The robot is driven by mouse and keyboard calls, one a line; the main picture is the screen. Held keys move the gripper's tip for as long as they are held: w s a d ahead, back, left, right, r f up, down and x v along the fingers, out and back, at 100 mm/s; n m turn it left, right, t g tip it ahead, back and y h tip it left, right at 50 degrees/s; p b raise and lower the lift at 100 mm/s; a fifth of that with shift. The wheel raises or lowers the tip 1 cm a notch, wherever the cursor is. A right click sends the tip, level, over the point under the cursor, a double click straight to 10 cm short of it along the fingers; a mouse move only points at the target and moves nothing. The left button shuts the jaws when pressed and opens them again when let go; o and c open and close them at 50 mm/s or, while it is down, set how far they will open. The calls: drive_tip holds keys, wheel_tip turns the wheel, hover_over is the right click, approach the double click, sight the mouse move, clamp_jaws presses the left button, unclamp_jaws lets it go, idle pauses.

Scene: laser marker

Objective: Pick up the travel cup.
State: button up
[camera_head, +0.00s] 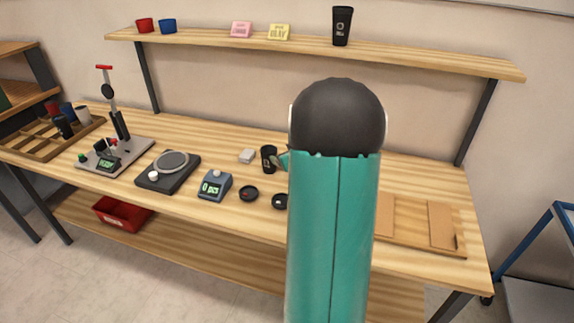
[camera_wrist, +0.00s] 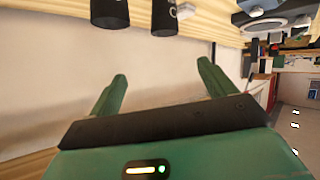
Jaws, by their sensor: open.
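A black cup (camera_head: 268,158) stands on the bench, just left of my arm. A taller black tumbler (camera_head: 342,26) with a pale mark stands on the wall shelf. I cannot tell which is the travel cup. In the wrist view two dark cups, one at the left (camera_wrist: 109,14) and one at the right (camera_wrist: 164,18), show at the top edge, partly cut off. My gripper (camera_wrist: 162,70) is open, with nothing between its green fingers. The cups appear beyond its fingertips. In the head view my arm hides most of my gripper; a teal tip shows beside the bench cup.
Dark round pieces (camera_head: 248,193) lie in front. A wooden tray (camera_head: 412,243) is at the right. The shelf (camera_head: 200,39) overhangs the bench.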

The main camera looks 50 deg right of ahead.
drive_tip(key=s+d+f+m+t, duration=0.1)
drive_tip(key=s+d+f+t, duration=0.1)
drive_tip(key=s+d+f, duration=0.45)
drive_tip(key=shift+x, duration=7.1)
drive_tip(key=shift+d+r, duration=0.1)
drive_tip(key=shift+r, duration=0.1)
drive_tip(key=c, duration=0.7)
